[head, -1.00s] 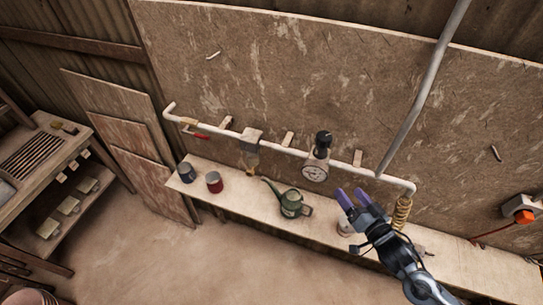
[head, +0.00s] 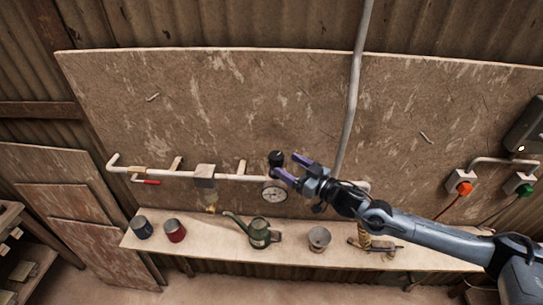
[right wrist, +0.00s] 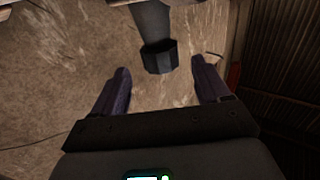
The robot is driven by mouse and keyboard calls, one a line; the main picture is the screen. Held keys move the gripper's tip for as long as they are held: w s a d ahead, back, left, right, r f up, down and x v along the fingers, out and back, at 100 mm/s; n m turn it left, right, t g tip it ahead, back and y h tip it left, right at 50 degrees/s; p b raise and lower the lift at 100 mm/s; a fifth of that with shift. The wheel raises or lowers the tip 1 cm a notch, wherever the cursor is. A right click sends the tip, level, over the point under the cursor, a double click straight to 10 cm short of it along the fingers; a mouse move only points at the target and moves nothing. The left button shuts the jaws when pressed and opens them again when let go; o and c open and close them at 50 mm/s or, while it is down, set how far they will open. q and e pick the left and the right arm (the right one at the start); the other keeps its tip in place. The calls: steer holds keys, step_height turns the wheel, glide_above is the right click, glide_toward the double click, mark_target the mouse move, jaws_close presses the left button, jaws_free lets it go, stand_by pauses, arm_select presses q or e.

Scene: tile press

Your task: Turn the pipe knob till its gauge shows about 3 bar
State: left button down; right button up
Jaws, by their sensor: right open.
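The black pipe knob (head: 277,158) sits on top of the regulator on the white wall pipe. The round white gauge (head: 274,191) is just below it; its reading is too small to make out. My right gripper (head: 290,168) is open and empty, with its purple fingers close to the right of the knob in the head view. In the right wrist view the dark knob (right wrist: 159,57) lies ahead of and between the two fingertips (right wrist: 158,80), apart from both. My left gripper is not in view.
A vertical pipe (head: 353,90) rises behind my right arm. Orange (head: 464,188) and green plugs hang at right.

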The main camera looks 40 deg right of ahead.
mark_target(272, 156)
steer(key=w, duration=0.3)
steer(key=w+a+p, duration=0.1)
steer(key=w, duration=0.2)
steer(key=shift+w+a+r, duration=0.1)
steer(key=shift+w+a, duration=0.2)
steer(key=shift+w, duration=0.5)
steer(key=c, duration=1)
steer(key=shift+o, duration=0.2)
